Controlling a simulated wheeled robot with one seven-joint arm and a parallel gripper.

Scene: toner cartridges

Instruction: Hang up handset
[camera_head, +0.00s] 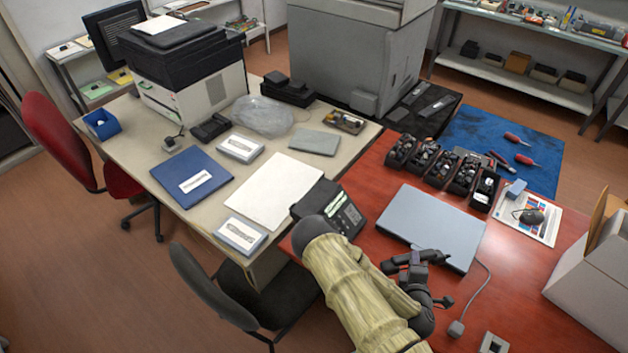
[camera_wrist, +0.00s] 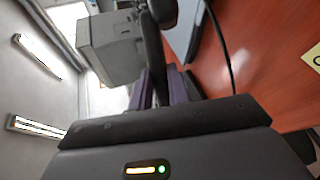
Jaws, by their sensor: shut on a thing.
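A black desk phone base (camera_head: 345,215) with a keypad and small display stands at the left edge of the red table, partly hidden behind my arm. A dark handset (camera_head: 402,262) is held above the table, in front of the grey laptop. My gripper (camera_head: 424,272) is shut on it, to the right of the phone base and apart from it. In the wrist view the dark handset (camera_wrist: 153,50) stands out between the purplish fingers of my gripper (camera_wrist: 158,88). The handset's far end and the phone's cradle are not clear.
A closed grey laptop (camera_head: 430,222) lies on the red table, with a cable running to a small adapter (camera_head: 456,328). Several black bins (camera_head: 438,165) stand behind it. A white sheet (camera_head: 275,190) lies on the desk left of the phone. A grey box (camera_head: 590,290) stands at right.

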